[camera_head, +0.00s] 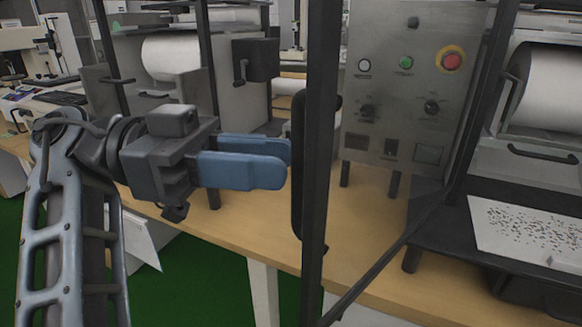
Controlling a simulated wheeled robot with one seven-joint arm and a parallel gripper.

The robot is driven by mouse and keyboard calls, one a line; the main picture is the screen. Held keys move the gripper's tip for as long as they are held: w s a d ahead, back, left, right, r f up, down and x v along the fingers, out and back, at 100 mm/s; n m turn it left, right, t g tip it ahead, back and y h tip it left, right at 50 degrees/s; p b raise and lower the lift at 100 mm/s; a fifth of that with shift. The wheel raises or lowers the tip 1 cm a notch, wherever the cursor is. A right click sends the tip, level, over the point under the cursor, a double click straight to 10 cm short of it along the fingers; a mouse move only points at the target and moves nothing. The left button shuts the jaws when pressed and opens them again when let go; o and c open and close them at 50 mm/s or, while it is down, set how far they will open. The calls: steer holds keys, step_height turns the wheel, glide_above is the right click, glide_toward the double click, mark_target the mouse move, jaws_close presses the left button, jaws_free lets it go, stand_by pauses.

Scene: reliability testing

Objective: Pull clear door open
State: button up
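The clear door shows as a dark upright frame post (318,130) with a see-through pane that I can barely make out. A long black vertical handle (297,170) runs along the post's left side. My gripper (286,161) has two blue fingers, one nearer the camera and one behind it, set apart. It points right, with its fingertips just left of the handle's middle. I cannot tell whether they touch the handle. Nothing shows between the fingers.
A grey control panel (410,85) with a red button stands behind the door. A machine with a white roll (550,90) and a speckled sheet (530,228) is at right. The wooden table (240,230) runs below; green floor (200,285) is open at lower left.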

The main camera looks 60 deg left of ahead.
steer(key=shift+b+v, duration=0.45)
steer(key=shift+v, duration=1.6)
